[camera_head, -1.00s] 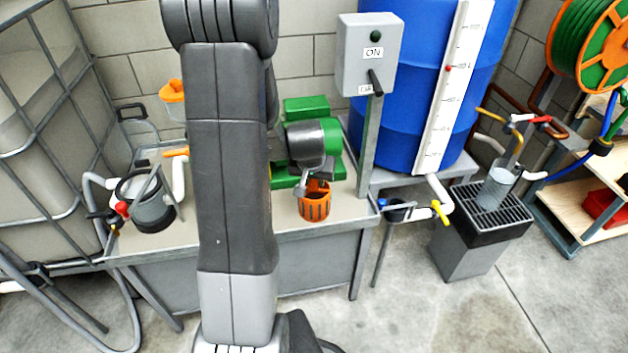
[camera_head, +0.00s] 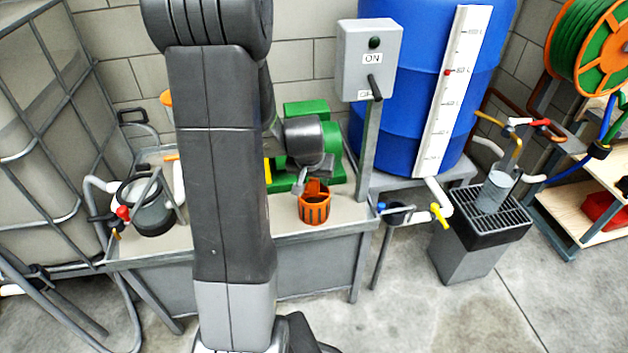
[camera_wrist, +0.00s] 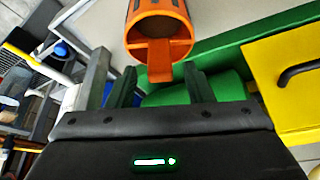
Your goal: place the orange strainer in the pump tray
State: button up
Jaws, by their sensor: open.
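The orange strainer (camera_head: 314,208) stands upright on the beige floor of the pump tray (camera_head: 290,226), near its front right. The strainer is a slotted cup with an orange tab at its rim. My gripper (camera_head: 301,186) is just above and behind the strainer, beside the tab. In the wrist view my gripper (camera_wrist: 158,85) is open, with its two fingers apart. The strainer (camera_wrist: 178,48) lies beyond the fingertips, its tab pointing back toward the gap between them. No contact is visible there.
The green pump (camera_head: 328,135) stands close behind the strainer. A yellow panel (camera_wrist: 290,75) is to the right in the wrist view. A grey switch box (camera_head: 367,60) on a post and a blue tank (camera_head: 410,110) stand behind right. A grey pot (camera_head: 153,212) is at the tray's left.

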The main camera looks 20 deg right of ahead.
jog(key=p+v, duration=0.1)
jog(key=v, duration=0.8)
jog(key=shift+o, duration=0.4)
